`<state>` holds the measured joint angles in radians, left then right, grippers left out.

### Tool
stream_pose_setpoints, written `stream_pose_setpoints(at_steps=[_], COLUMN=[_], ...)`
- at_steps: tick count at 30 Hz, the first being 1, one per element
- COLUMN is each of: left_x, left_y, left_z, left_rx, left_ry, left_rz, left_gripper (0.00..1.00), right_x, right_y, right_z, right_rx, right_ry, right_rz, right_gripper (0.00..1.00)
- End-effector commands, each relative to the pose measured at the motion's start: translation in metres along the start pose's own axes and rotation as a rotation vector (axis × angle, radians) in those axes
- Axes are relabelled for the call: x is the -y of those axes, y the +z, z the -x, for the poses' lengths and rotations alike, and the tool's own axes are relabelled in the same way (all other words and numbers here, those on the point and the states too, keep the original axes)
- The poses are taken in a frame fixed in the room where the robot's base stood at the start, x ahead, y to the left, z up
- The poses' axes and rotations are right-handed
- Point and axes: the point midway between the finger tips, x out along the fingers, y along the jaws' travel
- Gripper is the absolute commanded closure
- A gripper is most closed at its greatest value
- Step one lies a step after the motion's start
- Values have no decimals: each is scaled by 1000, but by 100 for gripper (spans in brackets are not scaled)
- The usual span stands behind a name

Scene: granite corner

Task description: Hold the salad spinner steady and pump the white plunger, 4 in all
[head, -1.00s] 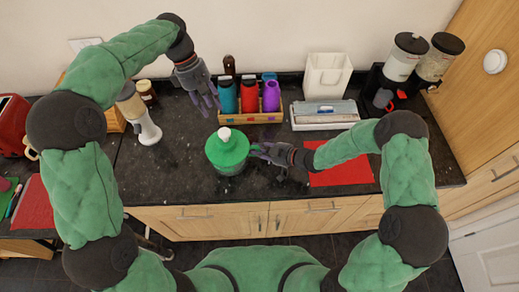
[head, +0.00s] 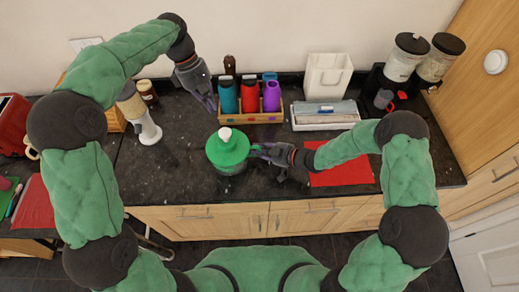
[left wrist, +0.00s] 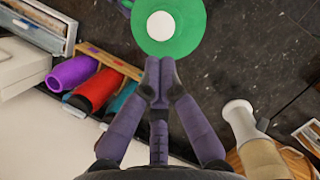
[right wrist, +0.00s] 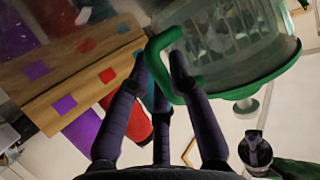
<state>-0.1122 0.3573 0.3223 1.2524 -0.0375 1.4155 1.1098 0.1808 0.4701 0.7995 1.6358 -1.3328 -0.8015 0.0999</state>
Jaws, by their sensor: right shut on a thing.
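The salad spinner (head: 230,158) stands on the dark counter, with a green lid (head: 222,152) and a clear bowl (right wrist: 235,35). Its white plunger (head: 225,133) stands up from the lid's middle; it also shows in the left wrist view (left wrist: 160,25) and sticks out from the lid in the right wrist view (right wrist: 247,106). My right gripper (head: 260,150) is shut on the spinner's green loop handle (right wrist: 165,38) at its right side. My left gripper (head: 212,105) is shut and empty, above the counter behind the spinner, apart from the plunger.
A wooden rack (head: 250,117) with several coloured bottles stands behind the spinner. A white lidded tray (head: 325,117) and a white bin (head: 326,76) are at the back. A white-based grinder-like item (head: 146,130) stands left. A red mat (head: 345,172) lies right.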

Motion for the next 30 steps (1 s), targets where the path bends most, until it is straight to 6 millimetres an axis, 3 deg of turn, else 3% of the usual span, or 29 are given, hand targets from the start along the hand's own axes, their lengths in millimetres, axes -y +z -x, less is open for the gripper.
stream_pose_setpoints(at_steps=[20, 26, 30], left_x=[-1, -6, -11], left_y=[2, 16, 28], left_z=[0, -3, -3], left_rx=[6, 56, 130], left_ry=[21, 142, 258], left_rz=[40, 285, 554], left_gripper=[100, 100, 100], right_x=[0, -1, -1], right_y=[0, 0, 0], right_z=[0, 0, 0], right_rx=[-1, 0, -1], right_ry=[1, 1, 1], right_rz=[0, 0, 0], right_gripper=[100, 100, 100])
